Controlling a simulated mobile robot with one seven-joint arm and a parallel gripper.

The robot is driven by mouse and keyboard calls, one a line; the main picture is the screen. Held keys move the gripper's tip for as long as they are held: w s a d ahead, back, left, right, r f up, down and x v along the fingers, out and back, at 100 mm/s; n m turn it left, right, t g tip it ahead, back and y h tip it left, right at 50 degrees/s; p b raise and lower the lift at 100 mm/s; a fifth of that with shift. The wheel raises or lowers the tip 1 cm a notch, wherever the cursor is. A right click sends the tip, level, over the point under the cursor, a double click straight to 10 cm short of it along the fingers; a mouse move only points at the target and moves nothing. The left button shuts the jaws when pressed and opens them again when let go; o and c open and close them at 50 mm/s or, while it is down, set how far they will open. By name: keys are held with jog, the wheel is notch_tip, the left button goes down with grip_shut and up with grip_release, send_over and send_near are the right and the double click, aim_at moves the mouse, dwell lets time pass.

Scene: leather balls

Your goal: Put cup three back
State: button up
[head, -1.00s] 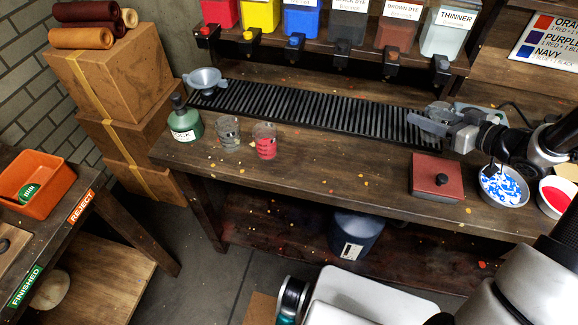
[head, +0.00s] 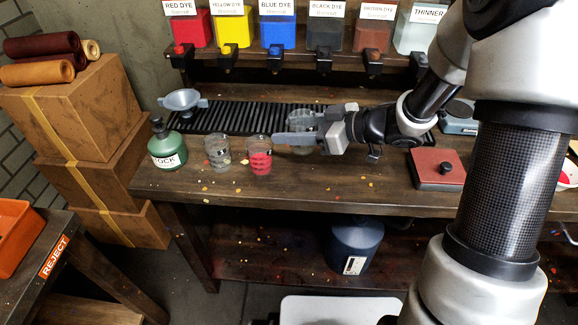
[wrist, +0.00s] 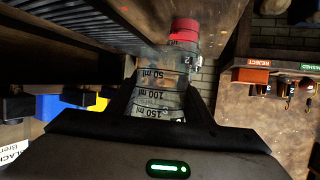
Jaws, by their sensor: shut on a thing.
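My gripper (head: 302,138) is shut on a clear measuring cup (head: 303,148), which looks upright at the front edge of the black slatted grate (head: 240,121). In the wrist view the cup (wrist: 155,95), marked 50, 100 and 150 ml, sits between the fingers and looks empty. I cannot tell whether its base touches the surface. To its left on the bench stand a cup with red contents (head: 259,157) and a clear cup (head: 217,153). The red cup also shows beyond the held cup in the wrist view (wrist: 186,32).
Dye tanks with taps (head: 276,32) overhang the grate. The bench front between is mostly clear.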

notch_tip(320, 180, down, 8)
jog(key=shift+r+b, duration=0.1)
jog(key=shift+b, duration=0.9)
jog(key=shift+f, duration=0.2)
jog(key=o, duration=1.1)
